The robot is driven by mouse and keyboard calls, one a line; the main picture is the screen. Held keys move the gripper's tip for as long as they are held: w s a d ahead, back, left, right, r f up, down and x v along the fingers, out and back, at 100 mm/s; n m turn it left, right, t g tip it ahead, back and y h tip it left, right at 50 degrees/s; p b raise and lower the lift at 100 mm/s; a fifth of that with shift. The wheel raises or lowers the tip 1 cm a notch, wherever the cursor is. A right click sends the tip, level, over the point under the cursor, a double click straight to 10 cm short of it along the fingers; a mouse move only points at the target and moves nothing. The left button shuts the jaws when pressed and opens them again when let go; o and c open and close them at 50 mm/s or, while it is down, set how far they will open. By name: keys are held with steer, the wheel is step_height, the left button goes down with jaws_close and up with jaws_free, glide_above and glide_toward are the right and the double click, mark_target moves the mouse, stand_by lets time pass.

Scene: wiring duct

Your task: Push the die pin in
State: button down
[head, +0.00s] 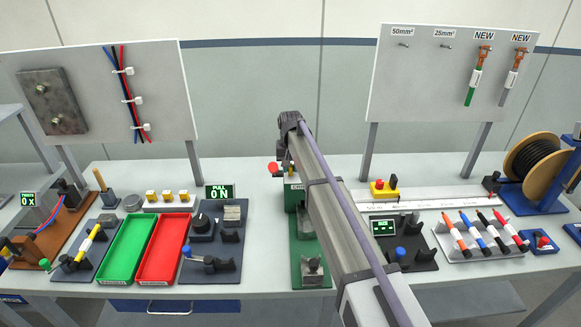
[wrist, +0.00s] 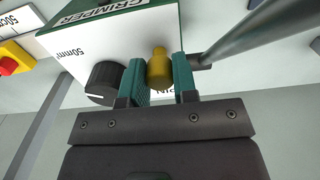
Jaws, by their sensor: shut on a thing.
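The crimper is a white and green box with the label CRIMPER (wrist: 100,35), and a black knob (wrist: 105,82) beside a 50mm² mark on its face. The gold die pin (wrist: 159,67) stands out from this face, to the right of the knob. My gripper (wrist: 160,80) has its two green-padded fingers on either side of the pin, shut on it. A printed label below the pin is mostly covered. In the head view the crimper (head: 292,187) stands mid-table, partly behind my arm, and the gripper and pin are hidden there.
A grey bar (wrist: 235,35) slants close by the right finger in the wrist view. A yellow box with a red button (head: 383,187) stands right of the crimper. Green (head: 127,249) and red (head: 164,249) trays lie to the left. A cable spool (head: 541,160) is at far right.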

steer(key=shift+s, duration=0.1)
steer(key=c, duration=0.9)
jaws_free()
step_height(320, 180, up, 11)
steer(key=p, duration=1.1)
steer(key=shift+f, duration=0.15)
steer(key=shift+m, duration=0.7)
steer(key=shift+s+d+f+b, duration=1.65)
steer(key=shift+s+d, duration=2.35)
steer(key=shift+s, duration=2.3)
steer(key=shift+s+d+f+b, duration=1.7)
steer(key=shift+s+d, duration=2.35)
steer(key=shift+s, duration=2.25)
steer(key=shift+s+d+f+b, duration=1.65)
steer(key=shift+s+d, duration=2.35)
steer(key=shift+s, duration=2.3)
